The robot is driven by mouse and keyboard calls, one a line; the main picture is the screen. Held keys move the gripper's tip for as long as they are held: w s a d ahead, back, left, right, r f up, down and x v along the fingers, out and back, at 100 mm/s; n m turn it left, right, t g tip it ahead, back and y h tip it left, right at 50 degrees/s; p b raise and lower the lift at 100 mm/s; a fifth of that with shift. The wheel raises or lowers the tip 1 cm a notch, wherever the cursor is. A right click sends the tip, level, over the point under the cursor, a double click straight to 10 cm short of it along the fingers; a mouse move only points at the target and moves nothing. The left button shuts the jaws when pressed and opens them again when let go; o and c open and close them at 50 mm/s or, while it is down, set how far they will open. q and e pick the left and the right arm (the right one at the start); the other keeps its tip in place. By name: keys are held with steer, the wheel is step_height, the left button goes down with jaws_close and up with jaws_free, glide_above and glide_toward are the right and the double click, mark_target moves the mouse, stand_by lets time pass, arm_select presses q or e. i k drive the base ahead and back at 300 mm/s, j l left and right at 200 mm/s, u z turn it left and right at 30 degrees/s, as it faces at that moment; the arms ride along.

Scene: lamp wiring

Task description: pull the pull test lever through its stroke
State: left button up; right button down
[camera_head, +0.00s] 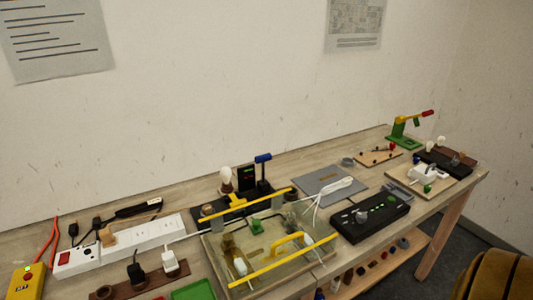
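Two levers show on the bench, and no label tells which is the pull test lever. One is a black upright arm with a blue handle (263,158), standing beside a small dark display box (246,177) at the back middle of the bench. Its arm is upright and its foot is partly hidden behind the yellow bar. The other is a yellow arm with a red handle (427,113) on a green stand (403,138) at the far right back, with the handle raised and pointing right. Neither of my grippers is in view, and nothing touches either handle.
A clear tray with yellow bars (283,260) lies in front of the blue-handled lever. A bulb (226,173) stands to its left. A white power strip (158,230) is at the left, a black control box (370,217) at the right. The space above the bench is free.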

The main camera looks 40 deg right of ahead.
mark_target(262, 159)
steer(key=z, duration=1.2)
steer(key=i+l, duration=0.15)
steer(key=l, duration=0.35)
steer(key=i+l+u, duration=0.15)
steer(key=l, duration=0.3)
steer(key=i+l, duration=0.15)
steer(key=l, duration=0.35)
steer(key=i+l+u, duration=0.15)
steer(key=l, duration=0.9)
steer(key=i+l+u, duration=0.15)
steer(key=l, duration=0.35)
